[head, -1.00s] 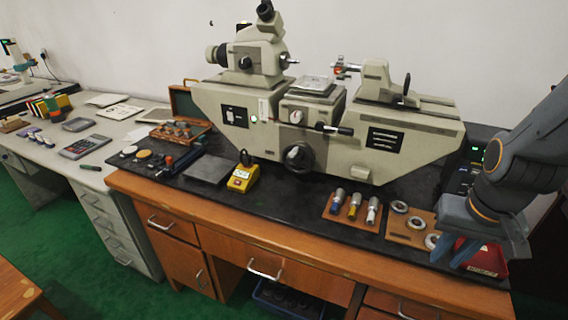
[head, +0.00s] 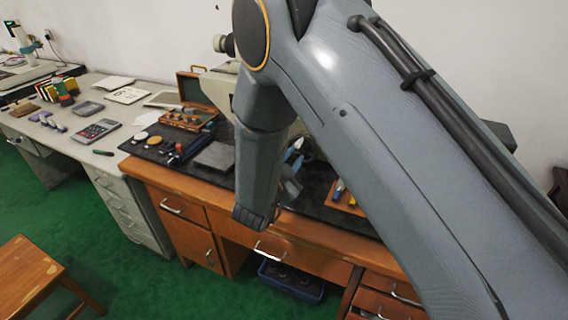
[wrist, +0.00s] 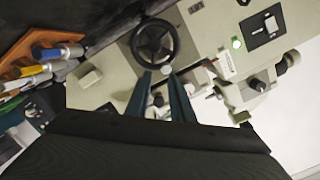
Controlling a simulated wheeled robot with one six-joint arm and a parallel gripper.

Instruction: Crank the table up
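The beige measuring machine (head: 218,88) is mostly hidden behind my arm in the head view; its small table cannot be seen there. In the wrist view the machine body (wrist: 207,30) carries a black spoked handwheel (wrist: 155,43), its face toward the camera. My gripper (wrist: 162,80) has two blue-grey fingers spread apart, with their tips close to the wheel's lower rim in the picture. A small pale round part shows between the tips. I cannot tell whether the fingers touch the wheel. I cannot make out the table clearly in the wrist view.
Blue, yellow and white-handled tools (wrist: 35,72) lie on a wooden holder at the left of the wrist view. A green light (wrist: 236,43) shows on the machine. In the head view, a wooden case (head: 190,117) and a dark plate (head: 215,156) sit on the bench left of my arm.

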